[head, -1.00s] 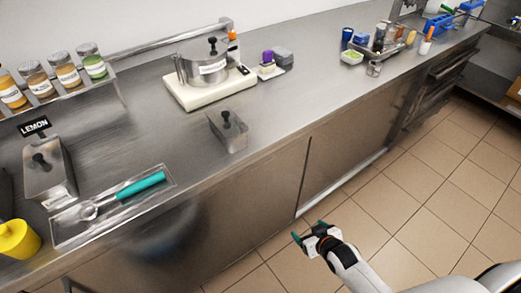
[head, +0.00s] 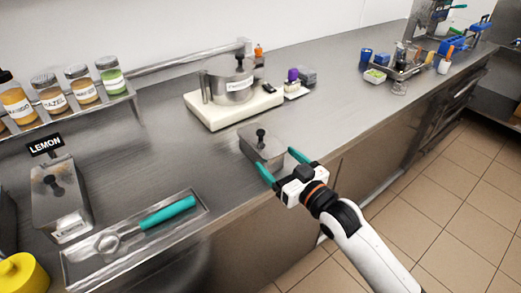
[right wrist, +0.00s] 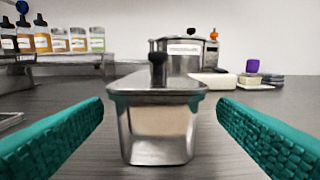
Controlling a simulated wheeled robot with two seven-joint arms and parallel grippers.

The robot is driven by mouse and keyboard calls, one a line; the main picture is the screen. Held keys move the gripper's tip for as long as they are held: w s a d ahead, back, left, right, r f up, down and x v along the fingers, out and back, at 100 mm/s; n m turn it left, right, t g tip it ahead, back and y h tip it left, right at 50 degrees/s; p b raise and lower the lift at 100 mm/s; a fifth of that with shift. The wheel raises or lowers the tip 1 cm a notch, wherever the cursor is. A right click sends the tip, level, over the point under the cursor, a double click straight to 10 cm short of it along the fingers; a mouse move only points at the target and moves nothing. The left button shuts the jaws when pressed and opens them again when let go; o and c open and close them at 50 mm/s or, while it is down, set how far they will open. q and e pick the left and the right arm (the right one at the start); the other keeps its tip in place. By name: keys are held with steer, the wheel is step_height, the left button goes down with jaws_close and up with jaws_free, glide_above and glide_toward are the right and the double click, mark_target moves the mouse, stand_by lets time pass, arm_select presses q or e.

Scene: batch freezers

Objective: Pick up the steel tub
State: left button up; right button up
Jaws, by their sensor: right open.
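The steel tub (head: 262,147) is a small lidded steel container with a black knob, near the front edge of the counter in the head view. In the right wrist view the steel tub (right wrist: 158,125) stands upright and centred between the fingers. My right gripper (head: 280,163) has teal fingers, is open, and has one finger toward each side of the tub. In the right wrist view the right gripper (right wrist: 160,138) shows gaps between both fingers and the tub. A second steel tub (head: 60,195) with a black knob stands at left by a LEMON sign. My left gripper is not in view.
A steel pot (head: 230,82) sits on a white scale (head: 215,108) behind the tub. A tray (head: 75,262) with a teal-handled scoop (head: 165,213) lies to the left. Jars stand on a back shelf (head: 60,122). The counter right of the tub is mostly clear.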

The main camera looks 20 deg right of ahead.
mark_target(266, 151)
steer(key=x, duration=0.5)
steer(key=shift+w+a+f+p, duration=0.2)
steer(key=shift+p, duration=0.1)
steer(key=shift+r, duration=0.1)
steer(key=c, duration=1.3)
